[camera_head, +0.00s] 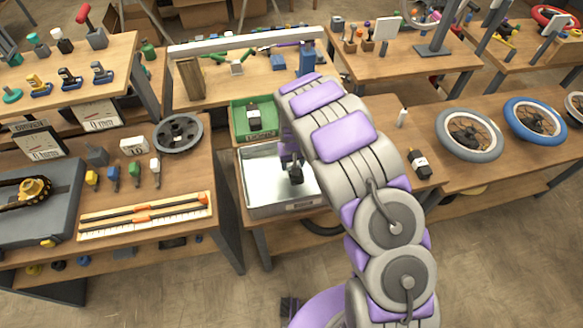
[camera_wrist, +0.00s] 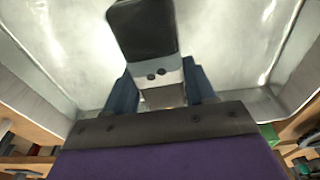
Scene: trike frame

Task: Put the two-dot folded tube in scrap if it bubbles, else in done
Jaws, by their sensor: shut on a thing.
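My gripper (camera_head: 290,158) is over the metal basin (camera_head: 252,207) in the head view. In the wrist view my gripper (camera_wrist: 160,92) is shut on the two-dot folded tube (camera_wrist: 145,35), which has a dark end and a pale part with two dark dots. The tube (camera_head: 296,174) shows as a small dark shape inside the basin outline. I cannot tell how deep it is, and I make out no bubbles. The green bin (camera_head: 240,136), whose small label seems to read DONE, stands behind the basin. I cannot make out a scrap bin.
A similar dark-and-pale piece (camera_head: 254,115) sits in the green bin. A dark wheel (camera_head: 178,133) and an orange-striped tray (camera_head: 145,214) lie to the left.

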